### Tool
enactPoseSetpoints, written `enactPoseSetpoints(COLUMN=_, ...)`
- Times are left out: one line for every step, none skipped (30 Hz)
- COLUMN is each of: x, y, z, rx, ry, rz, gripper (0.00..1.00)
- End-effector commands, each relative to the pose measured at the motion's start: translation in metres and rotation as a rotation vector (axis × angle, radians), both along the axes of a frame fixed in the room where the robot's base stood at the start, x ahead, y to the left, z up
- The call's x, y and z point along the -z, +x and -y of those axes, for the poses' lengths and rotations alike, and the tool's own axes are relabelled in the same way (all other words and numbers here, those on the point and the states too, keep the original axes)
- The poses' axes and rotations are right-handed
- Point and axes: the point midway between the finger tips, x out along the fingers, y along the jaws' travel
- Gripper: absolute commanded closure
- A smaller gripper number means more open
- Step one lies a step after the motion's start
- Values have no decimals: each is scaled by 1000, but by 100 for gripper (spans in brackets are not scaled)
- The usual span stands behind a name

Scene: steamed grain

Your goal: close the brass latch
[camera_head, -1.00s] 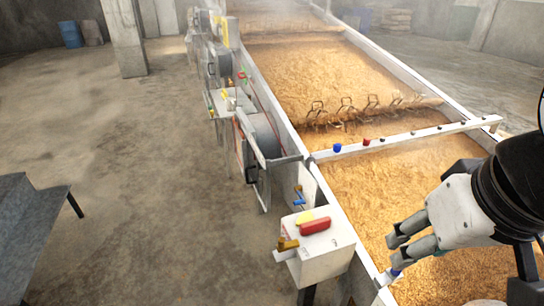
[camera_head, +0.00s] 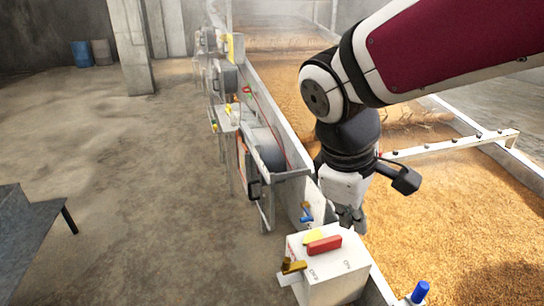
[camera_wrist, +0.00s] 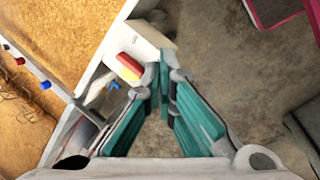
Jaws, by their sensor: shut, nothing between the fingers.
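The brass latch (camera_head: 292,266) sits on the left side of a white control box (camera_head: 325,267) in the head view, at its upper left edge. I cannot make out the latch clearly in the wrist view, where the white box (camera_wrist: 150,38) lies just beyond the fingertips. My gripper (camera_head: 352,218) is above and behind the box in the head view, pointing down, apart from the latch. In the wrist view its teal fingers (camera_wrist: 163,62) meet at the tips, shut and empty.
The grain trough wall (camera_head: 374,285) runs along the right. Open concrete floor (camera_head: 150,200) lies left, with a dark metal table (camera_head: 30,245) there.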

Motion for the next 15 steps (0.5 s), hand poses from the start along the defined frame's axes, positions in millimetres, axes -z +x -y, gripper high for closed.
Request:
enactPoseSetpoints(x=23, y=18, z=-14, rx=-85, ry=-32, rz=-35, gripper=100)
enactPoseSetpoints(x=31, y=26, z=-21, rx=-137, ry=-50, rz=-52, gripper=100)
enactPoseSetpoints(x=44, y=38, z=-32, rx=-206, ry=-75, rz=-76, gripper=100)
enactPoseSetpoints(x=54, y=45, z=-40, rx=-258, ry=-93, rz=-93, gripper=100)
enactPoseSetpoints(x=64, y=53, z=-48, rx=-309, ry=-108, rz=-111, gripper=100)
enactPoseSetpoints(x=77, y=63, z=-60, rx=-379, ry=-130, rz=-132, gripper=100)
enactPoseSetpoints(x=88, y=70, z=-69, rx=-431, ry=-144, rz=-149, gripper=100)
enactPoseSetpoints(x=99, y=76, z=-78, rx=-483, ry=-158, rz=-166, gripper=100)
enactPoseSetpoints(x=115, y=84, z=-91, rx=-551, ry=-177, rz=-189, gripper=100)
enactPoseSetpoints(x=126, y=90, z=-101, rx=-604, ry=-189, rz=-205, gripper=100)
enactPoseSetpoints(x=138, y=95, z=-110, rx=-654, ry=-200, rz=-221, gripper=100)
enactPoseSetpoints(x=154, y=101, z=-123, rx=-720, ry=-214, rz=-241, gripper=100)
enactPoseSetpoints(x=165, y=105, z=-133, rx=-766, ry=-223, rz=-255, gripper=100)
enactPoseSetpoints(x=176, y=109, z=-142, rx=-812, ry=-232, rz=-269, gripper=100)
enactPoseSetpoints(x=190, y=113, z=-153, rx=-866, ry=-241, rz=-284, gripper=100)
